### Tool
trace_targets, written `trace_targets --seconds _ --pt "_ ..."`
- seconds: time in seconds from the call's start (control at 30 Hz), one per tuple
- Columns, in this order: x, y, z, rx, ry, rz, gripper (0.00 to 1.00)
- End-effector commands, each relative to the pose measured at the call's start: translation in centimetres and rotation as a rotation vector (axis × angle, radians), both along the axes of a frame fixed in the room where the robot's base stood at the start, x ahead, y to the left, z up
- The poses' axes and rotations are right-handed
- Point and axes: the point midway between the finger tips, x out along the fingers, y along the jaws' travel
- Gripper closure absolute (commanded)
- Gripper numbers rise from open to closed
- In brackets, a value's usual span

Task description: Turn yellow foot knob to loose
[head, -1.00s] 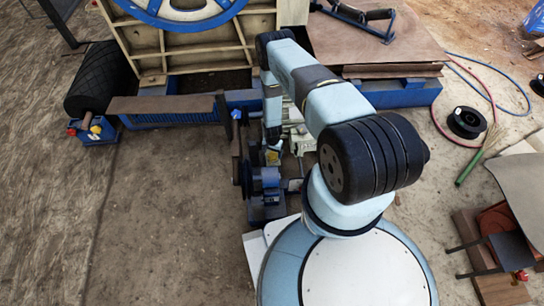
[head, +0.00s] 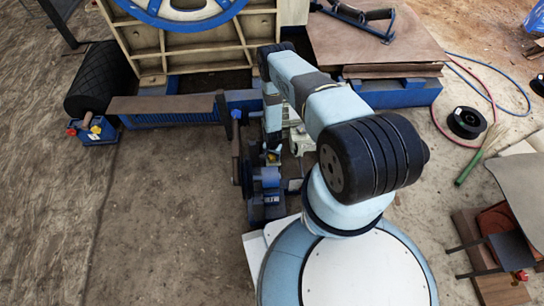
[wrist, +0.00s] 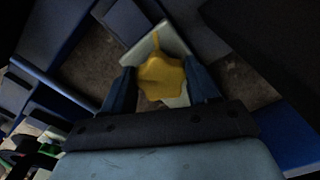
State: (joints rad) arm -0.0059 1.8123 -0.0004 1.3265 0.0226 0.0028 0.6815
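The yellow foot knob (wrist: 162,77) is a lobed knob in the middle of the wrist view, in front of a pale plate (wrist: 155,42). My gripper (wrist: 160,70) has its two dark blue fingers spread wide, one on each side of the knob. The knob fills most of the space between them; I cannot tell whether either finger touches it. In the head view my arm hides most of the gripper and the work spot. A small yellow patch shows beside the arm there, too small to identify.
Blue machine parts (head: 264,190) stand close to the left of my arm. A blue frame with a brown top (head: 165,105) lies farther left, and a blue box (head: 92,130) with red and yellow knobs stands beyond. The floor at left centre is clear.

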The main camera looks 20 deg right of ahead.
Motion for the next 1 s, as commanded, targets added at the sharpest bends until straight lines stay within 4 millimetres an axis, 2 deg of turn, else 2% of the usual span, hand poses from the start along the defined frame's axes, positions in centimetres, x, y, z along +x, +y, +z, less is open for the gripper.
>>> trace_targets --seconds 0.03,0.3,0.47,0.8,1.0 --pt "0.01 0.01 0.01 0.0 0.0 0.0 0.46" --pt "0.01 0.02 0.01 0.0 0.0 0.0 0.72" --pt "0.0 0.0 0.01 0.0 0.0 0.033 0.72" --pt "-0.08 -0.18 0.0 0.001 -0.001 0.346 0.72" --pt "-0.1 -0.21 0.0 0.001 0.0 0.423 0.72"
